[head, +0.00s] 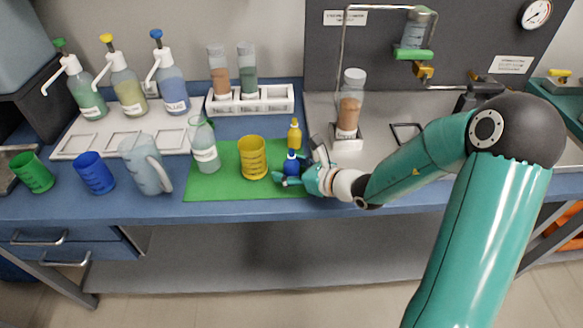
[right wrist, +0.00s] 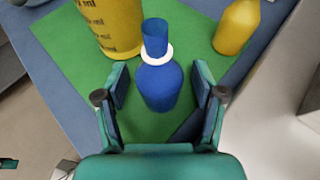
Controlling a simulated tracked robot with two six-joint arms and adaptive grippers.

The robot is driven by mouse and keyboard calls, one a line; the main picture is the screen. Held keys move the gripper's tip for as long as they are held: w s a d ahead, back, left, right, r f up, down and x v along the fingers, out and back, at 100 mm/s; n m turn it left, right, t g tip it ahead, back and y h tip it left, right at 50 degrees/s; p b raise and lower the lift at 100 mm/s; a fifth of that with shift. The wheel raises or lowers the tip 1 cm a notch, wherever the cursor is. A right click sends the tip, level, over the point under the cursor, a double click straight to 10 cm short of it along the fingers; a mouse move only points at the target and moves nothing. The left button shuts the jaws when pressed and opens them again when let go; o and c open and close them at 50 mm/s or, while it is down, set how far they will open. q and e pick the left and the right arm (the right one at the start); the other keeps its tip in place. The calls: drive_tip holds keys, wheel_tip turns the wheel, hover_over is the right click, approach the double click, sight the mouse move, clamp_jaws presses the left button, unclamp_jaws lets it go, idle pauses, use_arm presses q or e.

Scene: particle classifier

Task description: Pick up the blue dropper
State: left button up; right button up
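The blue dropper (head: 292,164) is a small bottle with a blue cap and a white collar. It stands upright on the green mat (head: 212,183) and also shows in the right wrist view (right wrist: 160,86). My right gripper (head: 289,174) is open, with its fingers on either side of the dropper. In the right wrist view, a gap shows between each finger (right wrist: 160,92) and the bottle. In the head view, the gripper partly hides the dropper's lower part. My left gripper is not in view.
A yellow beaker (head: 253,158) stands left of the dropper, and a yellow dropper bottle (head: 294,135) stands just behind it. A clear bottle (head: 204,148) and a pitcher (head: 145,165) are further left. A stand with a jar (head: 349,104) is behind right.

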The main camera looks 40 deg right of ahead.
drive_tip(key=c, duration=1.1)
drive_tip(key=shift+c, duration=0.2)
drive_tip(key=shift+r, duration=0.25)
drive_tip(key=shift+r+p, duration=0.35)
drive_tip(key=shift+r, duration=1.15)
wheel_tip(320, 180, up, 12)
drive_tip(key=p, duration=0.3)
drive_tip(key=shift+p, duration=0.35)
wheel_tip(320, 180, up, 4)
drive_tip(key=p, duration=0.2)
hover_over(294, 160)
drive_tip(key=w, duration=0.1)
drive_tip(key=shift+r, duration=0.15)
drive_tip(key=shift+r, duration=0.15)
